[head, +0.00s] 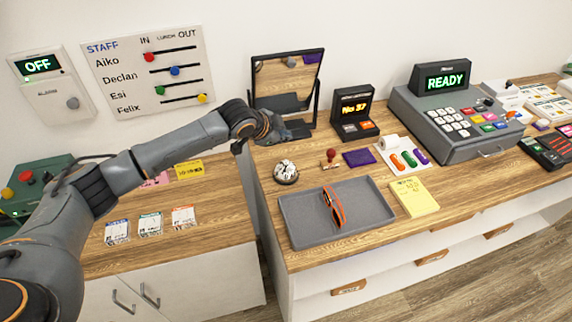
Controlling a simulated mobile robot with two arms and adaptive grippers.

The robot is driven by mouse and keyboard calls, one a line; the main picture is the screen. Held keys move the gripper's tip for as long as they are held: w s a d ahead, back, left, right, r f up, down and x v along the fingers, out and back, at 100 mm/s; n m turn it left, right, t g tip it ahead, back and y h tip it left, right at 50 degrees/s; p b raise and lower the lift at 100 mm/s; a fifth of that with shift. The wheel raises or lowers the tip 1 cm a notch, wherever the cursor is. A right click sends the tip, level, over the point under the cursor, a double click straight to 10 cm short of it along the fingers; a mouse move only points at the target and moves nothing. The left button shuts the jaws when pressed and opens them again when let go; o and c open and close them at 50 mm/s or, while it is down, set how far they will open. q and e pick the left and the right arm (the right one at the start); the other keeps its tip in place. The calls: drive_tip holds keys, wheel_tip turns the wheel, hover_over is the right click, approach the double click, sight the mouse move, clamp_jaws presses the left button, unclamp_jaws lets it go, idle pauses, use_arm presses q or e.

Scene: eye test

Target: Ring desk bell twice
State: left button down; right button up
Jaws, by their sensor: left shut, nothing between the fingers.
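A silver desk bell (286,171) with a dark base stands on the wooden counter (268,215), near its left edge and behind the grey tray. My left gripper (303,130) reaches in from the left, shut and empty. In the head view it appears above and behind the bell, in front of the small mirror, and apart from the bell. How high it is above the counter I cannot tell. My right gripper is not in view.
A grey tray (372,226) holding orange-framed glasses (334,207) lies in front of the bell. A red-handled stamp (330,157) and purple pad (358,158) are to its right. The mirror (287,77), number display (354,108) and cash register (455,122) stand behind.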

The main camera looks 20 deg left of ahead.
use_arm(q)
drive_tip(key=b, duration=0.4)
hover_over(284, 163)
wheel_tip(284, 163, down, 4)
drive_tip(key=shift+f, duration=0.2)
drive_tip(key=shift+f+b, duration=0.3)
drive_tip(key=shift+f, duration=0.9)
drive_tip(key=shift+f, duration=0.15)
drive_tip(key=shift+f, duration=0.25)
drive_tip(key=shift+f, duration=0.45)
idle(0.5)
drive_tip(key=shift+r, duration=0.1)
drive_tip(key=shift+r+p, duration=0.8)
drive_tip(key=shift+p, duration=0.25)
